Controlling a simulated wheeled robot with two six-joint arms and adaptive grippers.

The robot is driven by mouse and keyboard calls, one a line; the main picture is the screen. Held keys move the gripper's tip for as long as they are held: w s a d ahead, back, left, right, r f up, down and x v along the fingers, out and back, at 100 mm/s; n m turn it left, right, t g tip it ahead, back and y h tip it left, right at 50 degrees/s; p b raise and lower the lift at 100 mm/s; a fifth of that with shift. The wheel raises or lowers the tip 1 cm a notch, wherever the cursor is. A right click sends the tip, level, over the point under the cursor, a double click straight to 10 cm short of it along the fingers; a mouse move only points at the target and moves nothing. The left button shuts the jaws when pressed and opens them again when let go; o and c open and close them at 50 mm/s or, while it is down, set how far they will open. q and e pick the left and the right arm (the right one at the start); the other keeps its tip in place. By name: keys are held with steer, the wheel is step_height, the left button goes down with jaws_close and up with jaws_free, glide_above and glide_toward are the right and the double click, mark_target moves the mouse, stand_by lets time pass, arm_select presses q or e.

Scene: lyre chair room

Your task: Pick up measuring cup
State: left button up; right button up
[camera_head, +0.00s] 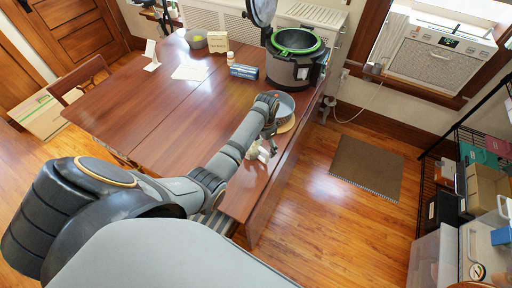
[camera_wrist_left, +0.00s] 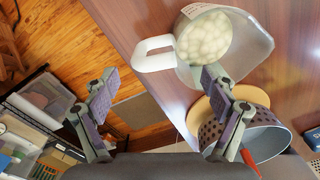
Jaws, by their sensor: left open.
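The measuring cup (camera_wrist_left: 258,45) is a clear-walled cup with a white handle (camera_wrist_left: 153,53) and pale rounded pieces inside. It is on the wooden table; in the head view it is a small whitish shape (camera_head: 254,151) near the table's right edge, partly hidden by my arm. My left gripper (camera_wrist_left: 158,92) is open with nothing between its fingers. Its right fingertip overlaps the cup's lower edge in the wrist view, and the handle shows beyond the gap; contact cannot be told. The left gripper (camera_head: 268,131) also shows in the head view. My right gripper is not in view.
A grey pot (camera_wrist_left: 268,142) sits on a round wooden board (camera_wrist_left: 246,94) close beside the cup. A black multicooker (camera_head: 291,72) with an open lid, a blue box (camera_head: 244,71) and a bottle stand farther back. The table's left half (camera_head: 130,105) is mostly clear.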

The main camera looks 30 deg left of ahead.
mark_target(264, 153)
arm_select(q)
steer(key=f, duration=0.4)
steer(key=shift+s+d+p, duration=0.2)
steer(key=shift+s+p, duration=0.1)
steer(key=shift+p, duration=0.1)
steer(key=shift+f, duration=0.5)
steer(key=c, duration=1.6)
steer(key=shift+c, duration=0.2)
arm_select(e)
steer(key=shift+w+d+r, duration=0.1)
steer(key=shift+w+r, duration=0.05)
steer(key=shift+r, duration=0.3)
arm_select(q)
steer(key=shift+r, duration=0.2)
